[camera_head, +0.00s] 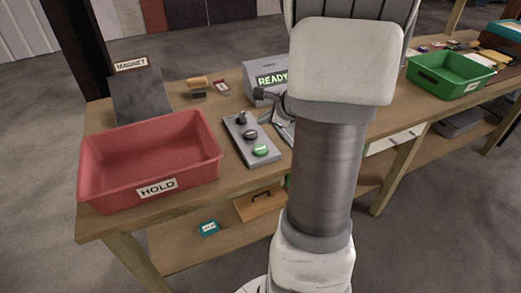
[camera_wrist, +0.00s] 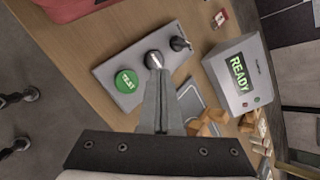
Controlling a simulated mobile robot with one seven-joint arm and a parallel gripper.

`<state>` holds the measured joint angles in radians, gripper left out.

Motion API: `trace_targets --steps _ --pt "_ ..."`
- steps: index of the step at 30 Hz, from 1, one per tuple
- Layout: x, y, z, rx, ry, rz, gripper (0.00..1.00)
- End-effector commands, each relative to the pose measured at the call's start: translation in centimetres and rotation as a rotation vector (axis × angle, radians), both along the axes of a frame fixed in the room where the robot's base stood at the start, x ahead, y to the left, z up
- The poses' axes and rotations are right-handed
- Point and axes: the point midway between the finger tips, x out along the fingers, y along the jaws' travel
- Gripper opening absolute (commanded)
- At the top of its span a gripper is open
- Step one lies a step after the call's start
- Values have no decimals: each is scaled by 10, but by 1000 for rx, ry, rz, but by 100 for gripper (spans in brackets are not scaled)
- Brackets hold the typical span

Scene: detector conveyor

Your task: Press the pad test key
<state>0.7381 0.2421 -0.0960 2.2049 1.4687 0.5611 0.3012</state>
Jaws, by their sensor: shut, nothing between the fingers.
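The grey control pad (camera_head: 238,143) lies on the bench. It carries a green key (camera_head: 260,150) at its near end, a dark round knob (camera_head: 250,134) in the middle and a black lever switch (camera_head: 241,118) at the far end. In the wrist view, the green key (camera_wrist: 126,81) reads TEST, upside down. My gripper (camera_wrist: 155,66) is shut and empty. Its tips overlap the edge of the middle knob (camera_wrist: 154,57), to the right of the green key; I cannot tell whether they touch the knob. My arm hides much of the gripper in the head view.
A red HOLD bin (camera_head: 150,165) stands left of the pad. A grey box (camera_head: 258,68) with a READY display stands behind it. A dark slanted MAGNET plate (camera_head: 140,95) is at the back left. A green bin (camera_head: 450,78) stands on the right.

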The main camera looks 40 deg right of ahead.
Motion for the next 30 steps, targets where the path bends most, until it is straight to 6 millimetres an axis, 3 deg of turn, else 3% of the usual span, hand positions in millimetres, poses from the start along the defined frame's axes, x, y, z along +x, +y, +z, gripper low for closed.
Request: trace_targets --steps 15,30 --pt "0 0 -71 0 0 0 0" --pt "0 0 -77 0 0 0 0"
